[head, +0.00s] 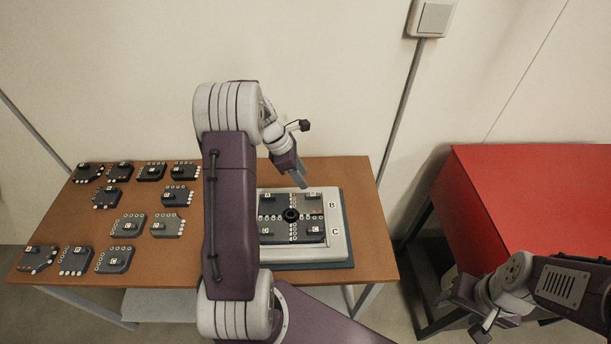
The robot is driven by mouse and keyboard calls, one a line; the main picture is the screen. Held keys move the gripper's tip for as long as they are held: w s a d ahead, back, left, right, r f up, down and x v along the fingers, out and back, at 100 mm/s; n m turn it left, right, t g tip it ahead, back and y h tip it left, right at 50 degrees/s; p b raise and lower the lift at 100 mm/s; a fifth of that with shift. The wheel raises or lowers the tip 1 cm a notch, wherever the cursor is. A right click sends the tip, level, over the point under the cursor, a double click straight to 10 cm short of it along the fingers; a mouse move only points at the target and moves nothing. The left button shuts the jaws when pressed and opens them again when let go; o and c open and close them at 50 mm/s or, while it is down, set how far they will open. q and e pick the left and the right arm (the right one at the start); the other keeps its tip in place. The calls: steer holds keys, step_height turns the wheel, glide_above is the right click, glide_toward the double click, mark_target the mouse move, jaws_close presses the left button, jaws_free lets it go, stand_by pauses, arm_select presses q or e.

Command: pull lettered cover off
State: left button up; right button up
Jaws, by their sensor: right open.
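The lettered cover (337,250) is a pale frame with the letters B and C on its right side. It sits on a dark base (348,225) on the brown table, around several dark grey modules and a round black hub (290,215). My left arm hides the cover's left side. My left gripper (302,184) is above the cover's far edge, pointing down. Its fingers overlap in the view, so their opening and any contact with the cover are unclear. My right gripper (464,312) is open and empty at the lower right, well away from the cover.
Several loose dark modules (128,225) lie on the left half of the brown table (210,262). A red-topped table (545,200) stands at the right, its visible top clear. A gap of floor separates the tables. A wall runs behind.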

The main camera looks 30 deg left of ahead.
mark_target(316, 194)
arm_select(q)
steer(key=x, duration=0.8)
steer(key=shift+w+d+f, duration=0.2)
steer(key=shift+d+f, duration=0.1)
steer(key=shift+d, duration=0.05)
steer(key=shift+w+d+f, duration=0.15)
steer(key=shift+d+f, duration=0.05)
jaws_close()
stand_by(1.3)
